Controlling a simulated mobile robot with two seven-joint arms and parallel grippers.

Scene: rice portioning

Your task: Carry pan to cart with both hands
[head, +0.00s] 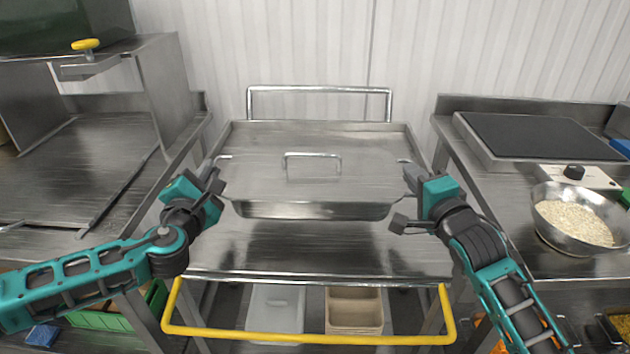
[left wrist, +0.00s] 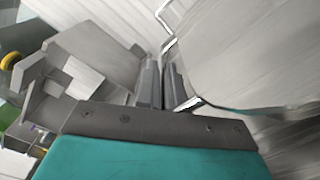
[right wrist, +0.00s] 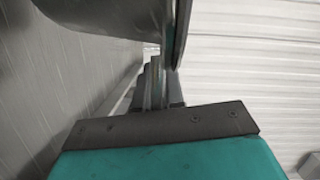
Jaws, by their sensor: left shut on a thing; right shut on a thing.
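The pan (head: 310,210) is a shallow steel tray with a flat lid (head: 350,178) and a bar handle on top. It is level, over the top of the steel cart (head: 320,258); I cannot tell whether it touches the cart. My left gripper (head: 214,182) is shut on the pan's left end, and the pan also shows in the left wrist view (left wrist: 245,50). My right gripper (head: 412,182) is shut on its right end, with the pan's side at the top of the right wrist view (right wrist: 115,18). The fingers partly hide both end handles.
A yellow bar (head: 310,338) runs along the cart's front, with bins (head: 354,310) on a lower shelf. A steel counter (head: 520,215) at right holds a hot plate (head: 540,136) and a bowl of rice (head: 580,222). Another steel counter (head: 75,205) stands at left.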

